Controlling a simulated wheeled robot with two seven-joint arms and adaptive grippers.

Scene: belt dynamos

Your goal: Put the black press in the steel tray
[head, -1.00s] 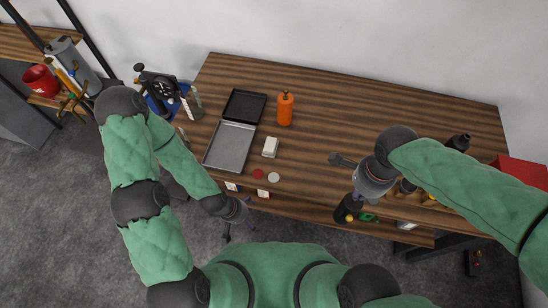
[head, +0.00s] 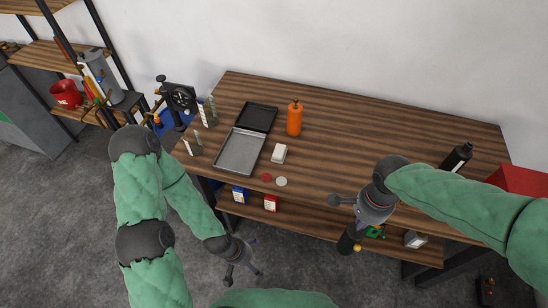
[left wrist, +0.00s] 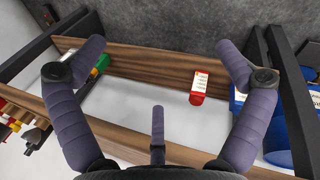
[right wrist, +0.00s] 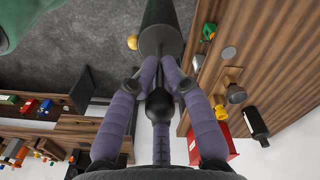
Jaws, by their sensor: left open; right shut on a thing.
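The steel tray (head: 230,163) is a shallow grey tray at the table's left, empty. In the head view this black press (head: 347,240) hangs off the table's front edge, right of the steel tray and partly hidden by my gripper. My left gripper (head: 243,266) is open and empty, in front of the table and below its top. In the left wrist view its fingers are spread.
A black tray (head: 257,117) adjoins the steel tray behind. An orange bottle (head: 295,119), a whitish block (head: 279,153) and two small discs are to its right. A black bottle (head: 457,157) and red box (head: 520,181) are far right. The table's middle is clear. Boxes stand on the lower shelf.

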